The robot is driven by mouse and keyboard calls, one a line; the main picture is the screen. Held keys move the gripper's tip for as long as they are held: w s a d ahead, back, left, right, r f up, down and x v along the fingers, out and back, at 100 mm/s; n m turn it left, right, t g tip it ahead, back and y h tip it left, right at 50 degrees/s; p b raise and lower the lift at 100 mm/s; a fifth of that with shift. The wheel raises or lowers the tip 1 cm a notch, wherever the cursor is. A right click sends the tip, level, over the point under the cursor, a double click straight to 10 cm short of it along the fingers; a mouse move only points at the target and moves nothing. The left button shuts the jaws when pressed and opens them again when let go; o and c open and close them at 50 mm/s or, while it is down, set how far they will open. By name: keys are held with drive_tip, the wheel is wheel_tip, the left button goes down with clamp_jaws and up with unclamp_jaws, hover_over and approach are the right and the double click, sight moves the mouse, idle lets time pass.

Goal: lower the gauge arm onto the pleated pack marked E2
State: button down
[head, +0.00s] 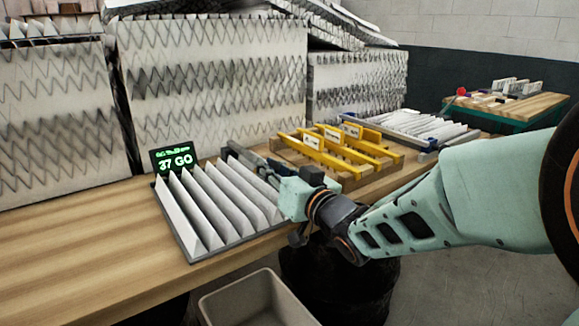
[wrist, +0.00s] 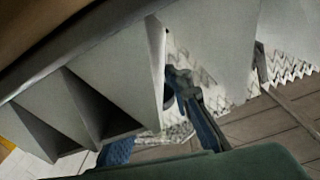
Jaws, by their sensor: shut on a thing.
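A pleated pack (head: 213,207) with several tall white pleats lies in a grey frame on the wooden bench in the head view. Its pleats also fill the left of the wrist view (wrist: 115,75). No E2 mark is readable. A dark grey bar (head: 242,155), seemingly the gauge arm, runs along the pack's back right side. My gripper (head: 273,178) is beside the pack's right end, at that bar, and appears shut on it. The fingertips are small and partly hidden in the head view. Whether the bar touches the pleats cannot be told.
A wooden rack (head: 350,180) with yellow labelled bars (head: 340,145) is to the right, then a blue-framed pleated pack (head: 436,134). Tall filter stacks (head: 210,75) line the back. A bin (head: 215,306) stands below the front edge.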

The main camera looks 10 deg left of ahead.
drive_tip(key=shift+r, duration=0.15)
drive_tip(key=r+p, duration=0.1)
drive_tip(key=p, duration=0.2)
drive_tip(key=shift+a+r, duration=0.1)
drive_tip(key=shift+r, duration=0.25)
drive_tip(key=r+p, duration=0.1)
drive_tip(key=p, duration=0.1)
drive_tip(key=r+g+h+p, duration=0.1)
drive_tip(key=p, duration=0.2)
drive_tip(key=r+p, duration=0.1)
drive_tip(key=p, duration=0.1)
drive_tip(key=shift+w+a+g+h+p, duration=0.2)
drive_tip(key=shift+a+g+h+p, duration=0.1)
drive_tip(key=shift+h+p, duration=0.1)
drive_tip(key=shift+w+a+r+p, duration=0.15)
drive_tip(key=shift+r+p, duration=0.45)
drive_tip(key=shift+p, duration=0.35)
drive_tip(key=shift+w+a+r+p, duration=0.15)
drive_tip(key=shift+r+p, duration=0.15)
drive_tip(key=shift+r, duration=0.25)
